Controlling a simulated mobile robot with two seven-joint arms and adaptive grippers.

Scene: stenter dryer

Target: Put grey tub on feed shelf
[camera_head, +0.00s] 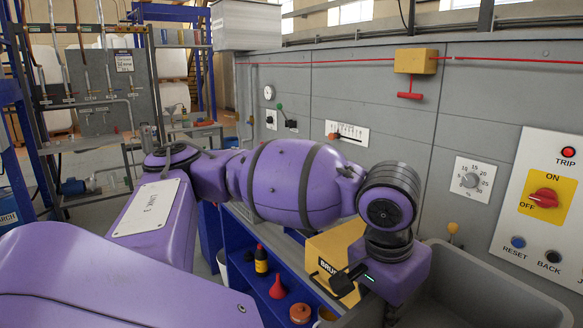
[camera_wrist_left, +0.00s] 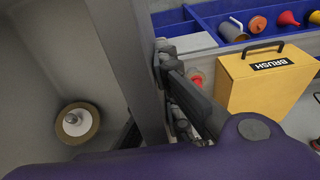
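The grey tub (camera_head: 480,290) is at the bottom right in the head view, in front of the grey machine panel. Its grey wall also fills the left of the left wrist view (camera_wrist_left: 105,50), with a tan roll with a pale core (camera_wrist_left: 78,123) inside. My left gripper (camera_wrist_left: 160,95) is at the tub's wall, with one dark finger against the outer side and a dark part showing on the inner side. It appears shut on that wall; the inner fingertip is mostly hidden. My right gripper is out of view. I cannot tell which surface is the feed shelf.
A yellow BRUSH case (camera_head: 335,262) stands beside the tub. The machine panel carries a red switch (camera_head: 543,198) and a dial (camera_head: 471,180).

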